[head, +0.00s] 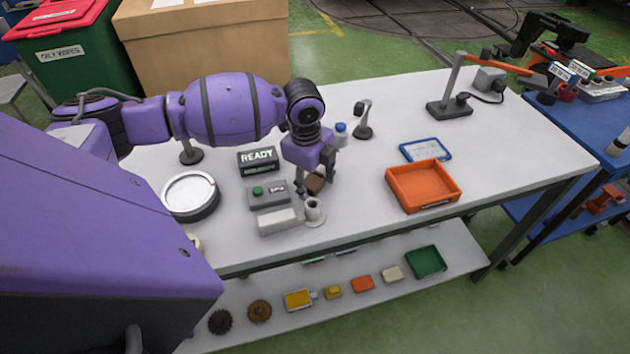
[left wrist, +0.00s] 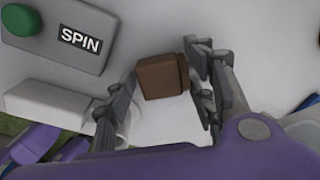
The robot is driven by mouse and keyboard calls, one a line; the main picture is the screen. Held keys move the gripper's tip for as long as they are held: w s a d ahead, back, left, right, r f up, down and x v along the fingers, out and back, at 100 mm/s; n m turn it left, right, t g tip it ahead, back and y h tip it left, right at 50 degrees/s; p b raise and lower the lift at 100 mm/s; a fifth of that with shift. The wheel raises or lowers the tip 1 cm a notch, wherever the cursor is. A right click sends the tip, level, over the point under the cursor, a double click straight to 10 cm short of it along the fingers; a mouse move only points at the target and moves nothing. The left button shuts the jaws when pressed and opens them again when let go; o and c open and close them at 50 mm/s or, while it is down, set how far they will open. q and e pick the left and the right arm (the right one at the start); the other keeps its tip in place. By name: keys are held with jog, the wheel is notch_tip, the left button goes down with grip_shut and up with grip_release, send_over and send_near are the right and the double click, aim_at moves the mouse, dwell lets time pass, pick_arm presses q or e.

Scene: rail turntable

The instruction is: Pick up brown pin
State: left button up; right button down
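The brown pin (head: 315,182) is a small dark brown block at the middle of the table, behind the white spool-like holder. My left gripper (head: 319,180) is at the pin, pointing down, with its fingers on either side. In the left wrist view the pin (left wrist: 160,76) lies sideways between the fingertips of my left gripper (left wrist: 163,78). Its darker end meets the right finger pads in the picture, and its left end is close to the left fingertip. I cannot tell whether both fingers press on it or whether it rests on the table. My right gripper is not in view.
A SPIN button box (head: 268,195), a READY sign (head: 258,160), a white block (head: 279,221) and a white spool-like holder (head: 314,211) stand close by. A round dish (head: 190,196) is at left. An orange tray (head: 424,186) and blue-framed card (head: 426,150) are at right.

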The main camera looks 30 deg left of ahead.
aim_at(313, 180)
pick_arm(q)
jog(key=c, duration=0.8)
jog(key=shift+r, duration=0.45)
jog(key=shift+c, duration=0.3)
notch_tip(313, 180, up, 2)
jog(key=shift+r, duration=0.1)
jog(key=s+d+r+n+y+p, duration=0.1)
jog(key=s+d+r+n, duration=0.9)
jog(key=n, duration=0.4)
jog(key=shift+w+d+n+g, duration=0.2)
jog(key=shift+d+n+g, duration=0.1)
jog(key=shift+d+n, duration=0.8)
jog(key=shift+w+d+n+g, duration=0.2)
jog(key=shift+d+n+g, duration=0.1)
jog(key=shift+d+n, duration=0.8)
